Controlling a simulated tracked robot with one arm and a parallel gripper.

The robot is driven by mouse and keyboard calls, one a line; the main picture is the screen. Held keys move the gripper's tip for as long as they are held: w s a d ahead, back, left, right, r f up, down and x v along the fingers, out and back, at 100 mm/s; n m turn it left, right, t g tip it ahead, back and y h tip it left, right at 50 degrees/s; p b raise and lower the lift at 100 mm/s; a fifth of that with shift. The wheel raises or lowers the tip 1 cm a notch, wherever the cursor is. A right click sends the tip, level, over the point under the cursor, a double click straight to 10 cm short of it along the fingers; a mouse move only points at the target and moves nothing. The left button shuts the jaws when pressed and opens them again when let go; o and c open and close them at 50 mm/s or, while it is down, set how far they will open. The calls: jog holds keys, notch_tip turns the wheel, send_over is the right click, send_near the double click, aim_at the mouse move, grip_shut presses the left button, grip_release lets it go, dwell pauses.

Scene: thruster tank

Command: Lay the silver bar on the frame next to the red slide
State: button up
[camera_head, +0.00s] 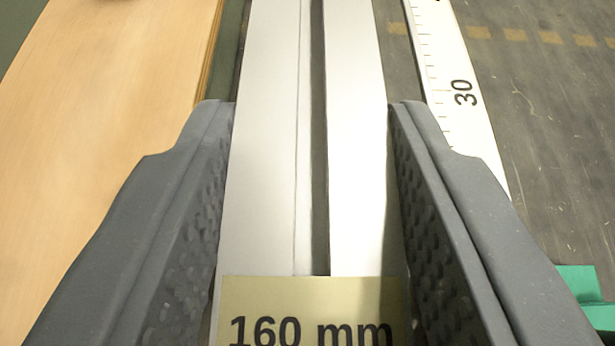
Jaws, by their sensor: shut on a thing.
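A silver bar (265,150) with a dark groove along its length runs away from me up the middle of the camera_head view. A yellowish label reading "160 mm" (310,308) is on its near end. My gripper (312,110) is shut on the bar, with one dark grey textured finger along each side. The far end of the bar is out of the picture. I cannot tell whether the bar is lifted or resting on something. I see no red slide, and I cannot make out the frame.
A light wooden board (90,110) lies to the left. A white scale strip (445,75) marked "30" lies to the right on a dark scratched surface (550,130) with a row of tan squares. A green piece (585,290) shows at the lower right.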

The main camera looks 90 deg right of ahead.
jog(key=shift+s+f+b, duration=0.15)
jog(key=shift+f+b, duration=0.4)
jog(key=shift+b, duration=0.25)
jog(key=shift+s+f+b, duration=0.15)
jog(key=shift+f+b, duration=0.15)
jog(key=shift+b, duration=0.05)
jog(key=o, duration=1.1)
jog(key=shift+f, duration=0.1)
jog(key=shift+s+f, duration=0.15)
jog(key=shift+d, duration=0.1)
jog(key=shift+p, duration=0.3)
jog(key=shift+r+p, duration=0.55)
jog(key=shift+p, duration=0.25)
jog(key=v, duration=0.4)
jog(key=p+v, duration=0.1)
jog(key=v, duration=0.3)
jog(key=p+v, duration=0.1)
jog(key=v, duration=0.3)
jog(key=shift+w+r, duration=0.35)
jog(key=shift+r, duration=0.15)
